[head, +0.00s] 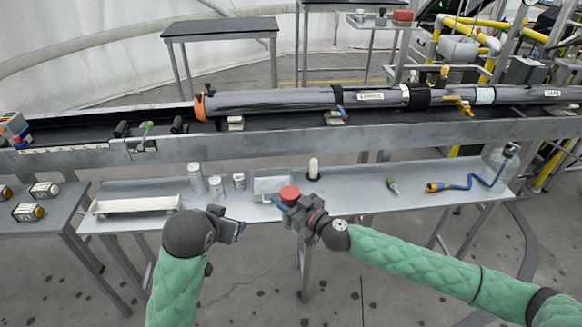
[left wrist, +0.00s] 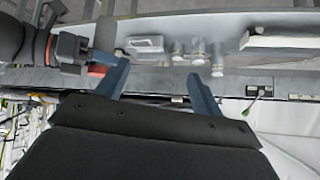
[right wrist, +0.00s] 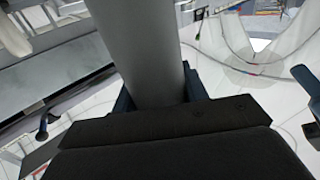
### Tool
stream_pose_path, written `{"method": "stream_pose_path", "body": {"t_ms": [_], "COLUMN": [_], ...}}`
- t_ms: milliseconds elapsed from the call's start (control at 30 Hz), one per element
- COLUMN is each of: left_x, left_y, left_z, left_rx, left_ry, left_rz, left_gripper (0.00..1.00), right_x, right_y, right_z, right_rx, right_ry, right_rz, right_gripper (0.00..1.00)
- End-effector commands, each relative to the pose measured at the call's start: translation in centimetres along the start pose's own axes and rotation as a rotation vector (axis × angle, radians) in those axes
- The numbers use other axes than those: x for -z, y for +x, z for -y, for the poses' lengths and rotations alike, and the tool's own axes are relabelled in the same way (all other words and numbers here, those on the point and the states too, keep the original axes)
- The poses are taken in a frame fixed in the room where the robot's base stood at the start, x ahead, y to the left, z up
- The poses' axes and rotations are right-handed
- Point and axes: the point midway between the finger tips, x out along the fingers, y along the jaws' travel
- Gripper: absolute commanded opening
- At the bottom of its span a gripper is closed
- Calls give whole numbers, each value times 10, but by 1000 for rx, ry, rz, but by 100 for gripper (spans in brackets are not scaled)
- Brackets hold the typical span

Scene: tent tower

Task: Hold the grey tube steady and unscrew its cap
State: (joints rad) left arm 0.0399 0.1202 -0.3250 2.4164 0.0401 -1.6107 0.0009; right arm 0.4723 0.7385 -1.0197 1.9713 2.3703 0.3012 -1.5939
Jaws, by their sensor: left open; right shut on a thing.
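The grey tube (right wrist: 140,45) fills the middle of the right wrist view, standing between the fingers of my right gripper (head: 291,207), which is shut on it. In the head view its red cap (head: 289,193) faces up, and most of the tube below is hidden. The red cap also shows in the left wrist view (left wrist: 97,70), beside the left fingers. My left gripper (head: 240,228) is open and empty, to the left of the tube and a little lower in the head view. Its two blue fingers (left wrist: 162,85) stand well apart and do not hold the cap.
On the grey bench (head: 350,190) behind stand several pale jars (head: 196,178), a white-topped bottle (head: 314,167), a green-handled tool (head: 392,185) and a yellow tool (head: 437,187) with a blue cable. A long beam pipe (head: 270,100) runs behind. The space between my grippers is clear.

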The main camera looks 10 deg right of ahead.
Motion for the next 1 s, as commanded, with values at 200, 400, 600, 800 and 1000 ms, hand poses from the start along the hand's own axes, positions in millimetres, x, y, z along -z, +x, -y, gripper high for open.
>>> {"method": "stream_pose_path", "body": {"t_ms": [200, 400, 600, 800, 1000], "left_x": [59, 108, 153, 194, 231], "left_y": [-8, -18, -28, -39, -49], "left_z": [-2, -9, -20, -34, -50], "left_rx": [11, 14, 11, 6, -1], "left_ry": [68, 134, 207, 285, 368], "left_rz": [-84, -150, -207, -254, -289], "left_gripper": [67, 67, 67, 67, 67], "right_x": [0, 0, 0, 0, 0], "right_y": [0, 0, 0, 0, 0], "right_z": [0, 0, 0, 0, 0], "right_rx": [0, 0, 0, 0, 0], "right_ry": [0, 0, 0, 0, 0], "right_rz": [0, 0, 0, 0, 0], "right_gripper": [0, 0, 0, 0, 0]}}
